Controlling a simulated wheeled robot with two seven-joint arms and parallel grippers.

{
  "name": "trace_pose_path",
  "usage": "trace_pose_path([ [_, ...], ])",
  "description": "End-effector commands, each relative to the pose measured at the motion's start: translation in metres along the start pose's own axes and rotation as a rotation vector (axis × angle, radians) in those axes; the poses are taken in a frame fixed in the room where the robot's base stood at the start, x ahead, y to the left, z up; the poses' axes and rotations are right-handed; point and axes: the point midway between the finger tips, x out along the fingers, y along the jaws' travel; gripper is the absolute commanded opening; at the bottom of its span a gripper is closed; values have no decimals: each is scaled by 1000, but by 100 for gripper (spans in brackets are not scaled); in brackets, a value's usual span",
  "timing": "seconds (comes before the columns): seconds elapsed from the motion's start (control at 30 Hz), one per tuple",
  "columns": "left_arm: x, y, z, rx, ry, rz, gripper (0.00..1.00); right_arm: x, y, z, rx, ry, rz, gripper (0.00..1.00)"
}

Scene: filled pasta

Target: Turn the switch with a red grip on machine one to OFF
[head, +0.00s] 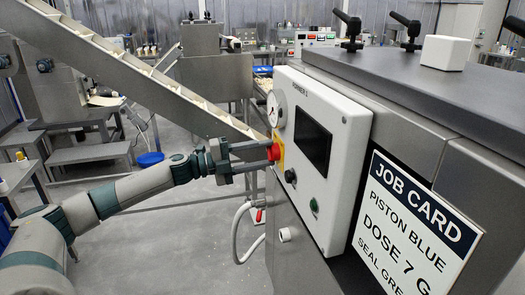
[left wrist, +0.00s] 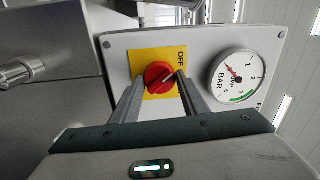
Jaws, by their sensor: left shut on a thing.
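The switch's red grip (head: 274,152) sits on a yellow plate (head: 279,143) at the left edge of a white control panel (head: 343,125) labelled FORMER 1. My left gripper (head: 269,156) reaches it from the left, with its fingers at the grip. In the left wrist view the red grip (left wrist: 159,76) is between the two fingertips (left wrist: 157,82), and the jaws are shut on it. The word OFF (left wrist: 182,57) is printed on the yellow plate at the right of the grip. A pale mark on the grip slants up and right. My right gripper is not in view.
A pressure gauge (left wrist: 235,76) is beside the switch on the panel. A dark screen (head: 312,139) and small buttons (head: 290,175) share the panel. A sloping conveyor (head: 130,70) passes above my left arm. A job card (head: 415,225) is on the machine's front.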

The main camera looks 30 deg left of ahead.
Motion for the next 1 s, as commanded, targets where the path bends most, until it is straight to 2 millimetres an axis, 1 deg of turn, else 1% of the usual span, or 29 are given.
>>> trace_pose_path([
  [0.03, 0, -2, 0, -27, -2, 0, 18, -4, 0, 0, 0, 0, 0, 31],
  [0.3, 0, 0, 0, -116, -8, -2, 18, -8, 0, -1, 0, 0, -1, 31],
  [0.73, 0, 0, 0, -130, -9, -2, 18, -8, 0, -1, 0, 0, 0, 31],
  [0.77, 0, 0, 0, -130, -9, -2, 43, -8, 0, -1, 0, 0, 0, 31],
  [0.8, 0, 0, 0, -129, -9, -2, 52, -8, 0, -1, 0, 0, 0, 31],
  [0.83, 0, 0, 0, -129, -9, -2, 59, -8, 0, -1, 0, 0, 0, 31],
  [1.0, 0, 0, 0, -128, -8, -2, 59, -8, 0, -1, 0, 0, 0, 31],
])
